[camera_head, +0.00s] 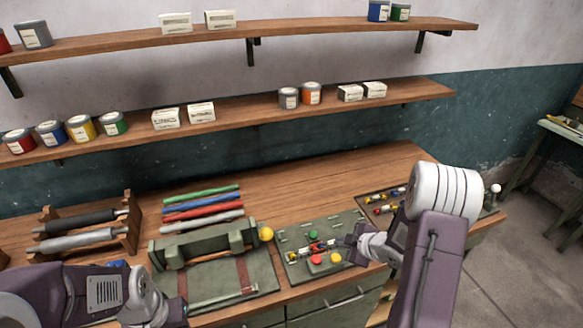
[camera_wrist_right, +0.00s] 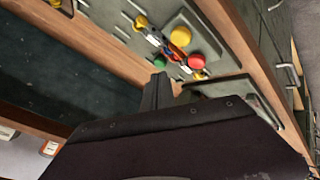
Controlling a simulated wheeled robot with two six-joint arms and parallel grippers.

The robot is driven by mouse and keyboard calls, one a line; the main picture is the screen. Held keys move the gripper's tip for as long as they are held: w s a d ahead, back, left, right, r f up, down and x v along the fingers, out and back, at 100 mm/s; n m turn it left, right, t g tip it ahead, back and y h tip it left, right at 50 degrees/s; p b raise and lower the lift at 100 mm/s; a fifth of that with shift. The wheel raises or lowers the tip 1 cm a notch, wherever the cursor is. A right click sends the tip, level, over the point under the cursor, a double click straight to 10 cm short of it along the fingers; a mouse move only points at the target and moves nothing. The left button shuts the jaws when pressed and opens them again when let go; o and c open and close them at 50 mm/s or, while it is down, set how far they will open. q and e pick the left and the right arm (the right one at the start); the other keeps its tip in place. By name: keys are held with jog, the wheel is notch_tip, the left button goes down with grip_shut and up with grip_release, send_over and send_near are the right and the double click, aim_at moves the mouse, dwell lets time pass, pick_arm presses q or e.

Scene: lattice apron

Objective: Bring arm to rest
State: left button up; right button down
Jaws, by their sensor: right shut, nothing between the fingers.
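My right arm reaches in from the right in the head view, with its purple link and white joints over the bench's right part. Its gripper (camera_head: 343,247) is low at the right side of a grey-green panel (camera_head: 290,232) and looks shut and empty. In the right wrist view the dark fingers (camera_wrist_right: 157,92) are together, close to the panel's edge, with nothing between them; I cannot tell whether they touch it. My left arm shows at the lower left as a purple link and white joint.
The panel carries red (camera_head: 316,259), yellow (camera_head: 336,258) and green (camera_head: 313,236) knobs. A green press-like tool (camera_head: 205,245) and coloured rolls (camera_head: 202,205) lie left of it. A roller rack (camera_head: 128,235) stands farther left. Shelves (camera_head: 240,110) with cans and boxes hang behind. The bench's back middle is clear.

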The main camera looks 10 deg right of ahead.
jog(key=w+a+r+n+t+b, duration=0.1)
jog(key=w+a+r+b, duration=0.1)
jog(key=a, duration=0.3)
jog(key=w+a+r+n+b, duration=0.1)
jog(key=w+a+r+b, duration=0.15)
jog(key=a, duration=0.35)
jog(key=s+f+m+g+h+b, duration=0.1)
jog(key=s+f+m+g, duration=0.1)
jog(key=s+m+g, duration=0.2)
jog(key=s+f+m+g+h, duration=0.1)
jog(key=s+f+m+g, duration=0.2)
jog(key=s+m, duration=0.7)
jog(key=s+g, duration=0.1)
jog(key=s, duration=0.7)
jog(key=shift+a+f+m+g+b, duration=0.2)
jog(key=shift+f+m+g+b, duration=0.1)
jog(key=shift+f+b, duration=0.05)
jog(key=shift+a, duration=0.1)
